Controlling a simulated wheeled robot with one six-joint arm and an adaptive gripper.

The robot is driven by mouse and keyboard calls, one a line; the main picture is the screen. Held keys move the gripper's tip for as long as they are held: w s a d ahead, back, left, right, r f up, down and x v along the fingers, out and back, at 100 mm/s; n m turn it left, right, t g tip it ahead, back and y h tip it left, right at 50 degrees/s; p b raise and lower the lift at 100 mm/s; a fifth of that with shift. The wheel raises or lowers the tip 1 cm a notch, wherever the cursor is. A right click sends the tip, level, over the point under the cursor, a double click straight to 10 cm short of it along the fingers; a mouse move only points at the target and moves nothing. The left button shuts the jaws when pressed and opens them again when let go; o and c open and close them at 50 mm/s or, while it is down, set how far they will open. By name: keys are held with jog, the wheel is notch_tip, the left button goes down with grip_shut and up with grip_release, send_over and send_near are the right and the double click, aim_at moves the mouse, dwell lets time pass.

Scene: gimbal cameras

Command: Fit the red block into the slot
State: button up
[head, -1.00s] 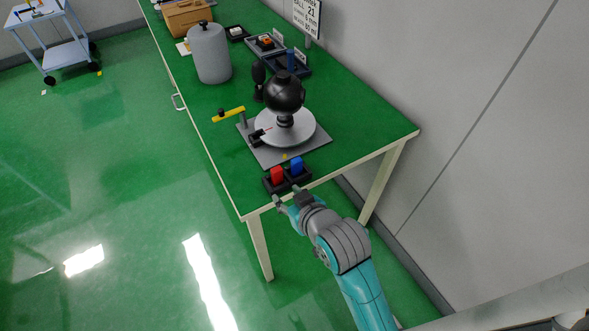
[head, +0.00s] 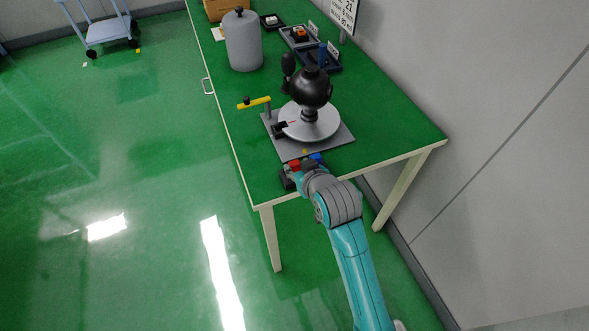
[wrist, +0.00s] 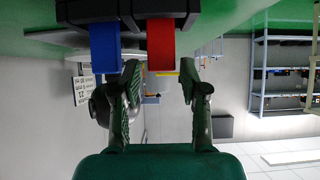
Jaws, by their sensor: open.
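The red block (head: 294,163) stands upright in a dark holder (head: 285,179) at the near end of the green table. The blue block (head: 316,158) stands beside it. In the wrist view, the red block (wrist: 161,45) and the blue block (wrist: 105,45) stick out of the dark holder (wrist: 125,10). My gripper (wrist: 160,76) is open, with its two fingertips just short of the red block and roughly either side of its line. I cannot tell whether a finger touches a block. My gripper and wrist partly hide the holder in the head view. I cannot make out the slot clearly.
A grey plate (head: 340,138) with a round disc and a black globe-like body (head: 311,88) stands just beyond the holder. A yellow handle (head: 257,102) juts out at its left. A grey canister (head: 243,42) and small trays (head: 300,37) stand farther back. The table's right front is clear.

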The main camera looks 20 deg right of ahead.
aim_at(296, 166)
jog(key=shift+x, duration=1.7)
jog(key=shift+a, duration=0.1)
grip_shut()
